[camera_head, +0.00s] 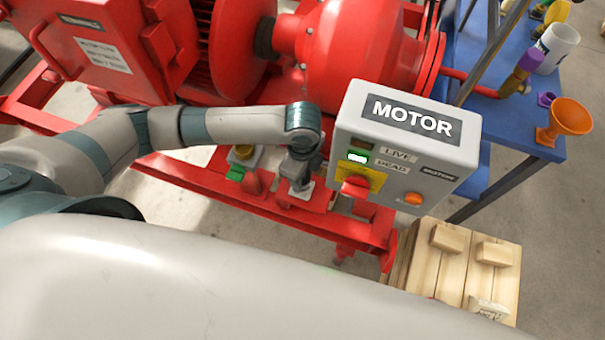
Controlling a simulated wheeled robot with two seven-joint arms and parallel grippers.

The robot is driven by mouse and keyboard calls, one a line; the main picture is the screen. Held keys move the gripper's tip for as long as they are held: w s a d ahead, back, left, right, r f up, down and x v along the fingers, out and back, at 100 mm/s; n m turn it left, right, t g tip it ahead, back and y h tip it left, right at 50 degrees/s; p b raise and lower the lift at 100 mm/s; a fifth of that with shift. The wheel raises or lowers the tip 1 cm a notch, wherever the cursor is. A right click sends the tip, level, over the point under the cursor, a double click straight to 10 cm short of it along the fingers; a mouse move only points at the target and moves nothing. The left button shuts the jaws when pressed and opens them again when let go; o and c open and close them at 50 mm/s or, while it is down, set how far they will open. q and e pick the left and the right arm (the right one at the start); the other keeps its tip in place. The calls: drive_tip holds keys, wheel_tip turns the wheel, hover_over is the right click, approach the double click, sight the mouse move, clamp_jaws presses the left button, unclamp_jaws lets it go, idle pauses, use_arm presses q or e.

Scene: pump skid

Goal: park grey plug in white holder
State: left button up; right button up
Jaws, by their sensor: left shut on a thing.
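My left gripper (301,172) points down over the red skid frame, just left of the motor box. It is shut on what looks like the grey plug, a small dark grey shape mostly hidden by the fingers. A small white piece, seemingly the white holder (306,192), shows right beneath the gripper on the red rail. I cannot tell whether the plug is inside the holder or just above it. My right gripper is out of view.
The grey MOTOR box (405,140), with a lit green lamp and red switch, stands close right of the gripper. A small grey, yellow and green fitting (241,160) sits left. Red pump (350,45) lies behind, a blue table (500,110) right, wooden crate (455,270) in front.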

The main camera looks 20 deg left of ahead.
use_arm(q)
drive_tip(key=shift+f, duration=0.75)
idle(0.3)
drive_tip(key=o, duration=1.2)
drive_tip(key=shift+o, duration=0.2)
